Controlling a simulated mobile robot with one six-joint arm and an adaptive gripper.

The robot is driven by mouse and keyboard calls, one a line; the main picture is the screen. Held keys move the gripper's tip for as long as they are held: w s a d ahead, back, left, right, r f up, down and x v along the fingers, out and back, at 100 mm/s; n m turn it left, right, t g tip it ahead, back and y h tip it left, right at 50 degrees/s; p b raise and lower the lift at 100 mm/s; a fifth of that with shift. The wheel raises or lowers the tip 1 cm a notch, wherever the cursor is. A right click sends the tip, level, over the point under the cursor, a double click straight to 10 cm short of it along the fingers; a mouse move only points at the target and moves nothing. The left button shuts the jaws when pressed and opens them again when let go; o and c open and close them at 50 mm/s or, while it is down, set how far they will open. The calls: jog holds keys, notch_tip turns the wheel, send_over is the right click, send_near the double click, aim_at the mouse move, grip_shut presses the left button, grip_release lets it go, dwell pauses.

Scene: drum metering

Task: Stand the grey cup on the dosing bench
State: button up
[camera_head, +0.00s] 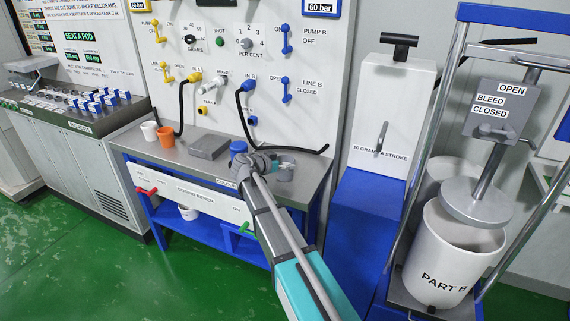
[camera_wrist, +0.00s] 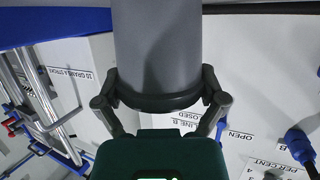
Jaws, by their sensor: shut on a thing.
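The grey cup (camera_head: 286,172) is at the right end of the dosing bench (camera_head: 185,166), beyond my gripper (camera_head: 262,164). In the wrist view the grey cup (camera_wrist: 157,45) fills the upper middle, with the fingers of my gripper (camera_wrist: 160,98) closed around it. A dark band circles the cup at the fingers. The bench has a grey metal top and a white front panel. I cannot tell whether the cup's base touches the bench top, as my gripper and arm hide part of it.
A white cup (camera_head: 149,131), an orange cup (camera_head: 166,138), a flat grey block (camera_head: 208,147) and a blue cup-like object (camera_head: 238,148) stand on the bench. A black hose (camera_head: 290,149) lies along its back. A blue-and-white dispenser (camera_head: 390,125) stands to the right.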

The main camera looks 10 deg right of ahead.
jog(key=shift+f, duration=0.2)
jog(key=o, duration=0.9)
jog(key=shift+o, duration=0.2)
jog(key=shift+r, duration=0.15)
jog(key=shift+r, duration=0.15)
jog(key=p+v, duration=0.4)
jog(key=v, duration=0.8)
